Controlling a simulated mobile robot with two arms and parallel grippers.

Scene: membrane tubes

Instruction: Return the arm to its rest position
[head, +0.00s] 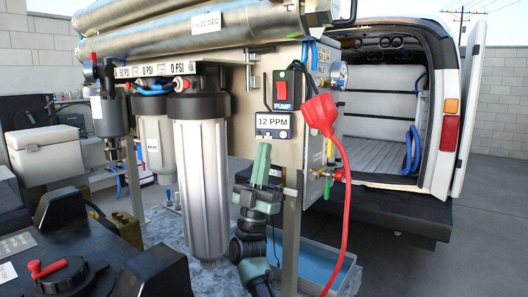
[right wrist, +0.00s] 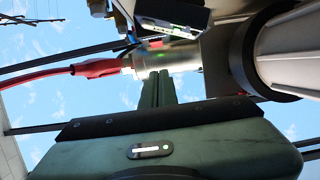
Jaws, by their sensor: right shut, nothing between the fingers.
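My right gripper (head: 263,150) is green and points upward in front of the filter rig, just below the 12 PPM display (head: 273,125). Its two fingers are together, with nothing seen between them. In the right wrist view the closed fingers (right wrist: 158,88) stand side by side against the sky and the rig's underside. The arm below the gripper reaches down to the bottom edge of the head view. Whether the fingers touch the panel cannot be told. My left gripper is not in view.
A large filter housing (head: 203,185) stands close to the left of the gripper. A red plug (head: 320,113) with a hanging cable (head: 347,210) is at the right, near a red pump switch (head: 282,88). A blue tray (head: 318,264) lies below. An open van (head: 385,125) stands behind.

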